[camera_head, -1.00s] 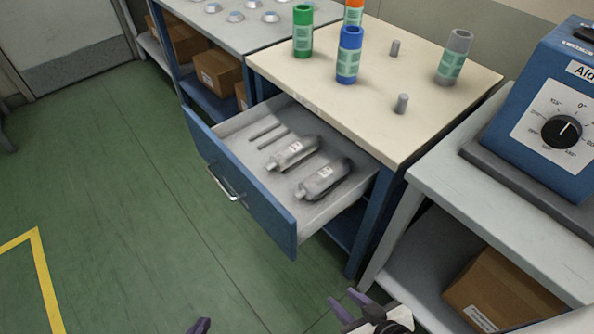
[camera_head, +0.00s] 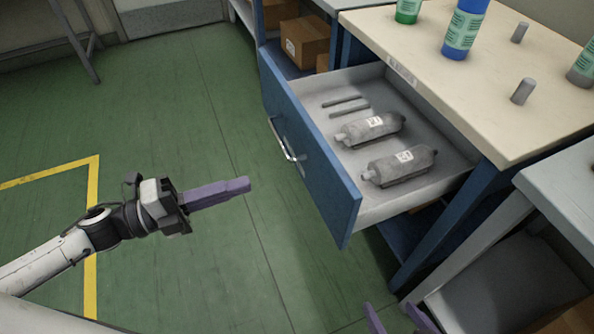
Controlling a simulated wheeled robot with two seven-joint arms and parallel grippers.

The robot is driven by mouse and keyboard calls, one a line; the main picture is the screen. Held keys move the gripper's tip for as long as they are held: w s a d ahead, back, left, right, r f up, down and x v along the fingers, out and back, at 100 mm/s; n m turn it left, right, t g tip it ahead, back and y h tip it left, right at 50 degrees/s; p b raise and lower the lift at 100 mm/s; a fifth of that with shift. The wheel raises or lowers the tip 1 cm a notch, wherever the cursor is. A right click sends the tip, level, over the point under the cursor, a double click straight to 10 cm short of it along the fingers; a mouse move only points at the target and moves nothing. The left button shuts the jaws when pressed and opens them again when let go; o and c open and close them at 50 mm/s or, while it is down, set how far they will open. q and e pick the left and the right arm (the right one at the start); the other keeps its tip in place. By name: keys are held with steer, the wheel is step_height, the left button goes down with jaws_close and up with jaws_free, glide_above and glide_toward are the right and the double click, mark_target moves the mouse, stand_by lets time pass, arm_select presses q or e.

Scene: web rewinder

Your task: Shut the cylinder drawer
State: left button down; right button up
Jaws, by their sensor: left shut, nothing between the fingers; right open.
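The cylinder drawer (camera_head: 309,160) has a blue front with a silver bar handle (camera_head: 281,138) and stands pulled out from under the cream-topped table (camera_head: 480,92). Two grey cylinders, one further back (camera_head: 369,130) and one nearer (camera_head: 400,167), lie inside with two thin rods (camera_head: 347,105). My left gripper (camera_head: 247,184) has its purple fingers together and empty, over the floor left of the drawer front and apart from it. My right gripper (camera_head: 398,318) shows only its purple fingertips at the bottom edge, apart and below the drawer's right end.
Blue (camera_head: 464,28) and green (camera_head: 407,10) bottles and grey pegs (camera_head: 523,91) stand on the tabletop. A grey bench (camera_head: 565,195) is at the right. Cardboard boxes (camera_head: 305,40) sit on a shelf behind. The green floor before the drawer is clear.

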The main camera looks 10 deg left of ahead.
mark_target(314, 162)
arm_select(q)
steer(key=x, duration=1.2)
steer(key=shift+w+d+b, duration=0.2)
steer(key=shift+d+b, duration=0.05)
steer(key=shift+b, duration=0.1)
